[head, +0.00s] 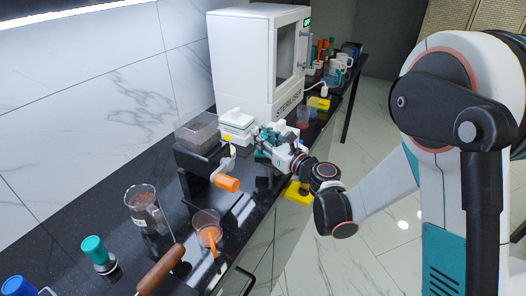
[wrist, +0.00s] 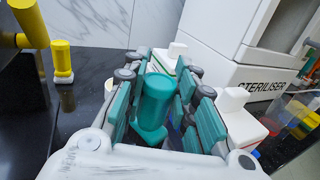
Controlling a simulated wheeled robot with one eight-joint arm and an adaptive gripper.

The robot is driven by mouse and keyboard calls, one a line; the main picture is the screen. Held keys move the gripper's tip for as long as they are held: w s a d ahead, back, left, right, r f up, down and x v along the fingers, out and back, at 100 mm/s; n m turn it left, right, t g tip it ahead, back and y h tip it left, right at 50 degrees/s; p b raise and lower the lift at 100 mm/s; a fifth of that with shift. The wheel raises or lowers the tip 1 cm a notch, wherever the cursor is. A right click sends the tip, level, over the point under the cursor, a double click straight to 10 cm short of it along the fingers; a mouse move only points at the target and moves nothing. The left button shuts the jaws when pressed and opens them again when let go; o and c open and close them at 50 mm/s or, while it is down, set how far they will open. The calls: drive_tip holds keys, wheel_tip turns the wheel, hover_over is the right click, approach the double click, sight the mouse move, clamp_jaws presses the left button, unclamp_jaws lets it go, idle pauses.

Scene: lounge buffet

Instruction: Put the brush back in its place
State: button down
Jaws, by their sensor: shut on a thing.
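My gripper (head: 268,143) is over the black counter, just in front of the steriliser. In the wrist view my gripper (wrist: 172,88) has its teal-padded fingers closed around a teal piece (wrist: 156,100), with a round upright top and a wider lower part. This held piece seems to be the brush; its lower end is hidden between the fingers, so I cannot see bristles. In the head view it blends with the teal finger pads. I cannot tell which spot is the brush's place.
The white steriliser (head: 240,65) stands behind my gripper. White stacked boxes (head: 237,125) are close to its left. A clear jug (head: 146,208), an orange-filled cup (head: 207,230), a wooden handle (head: 160,270) and a teal-topped piece (head: 94,250) crowd the near counter. A yellow piece (wrist: 62,60) stands at left.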

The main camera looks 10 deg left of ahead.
sight(259, 158)
drive_tip(key=shift+f+b, duration=0.75)
drive_tip(key=shift+f, duration=1.25)
drive_tip(key=shift+f, duration=0.1)
drive_tip(key=c, duration=1.3)
unclamp_jaws()
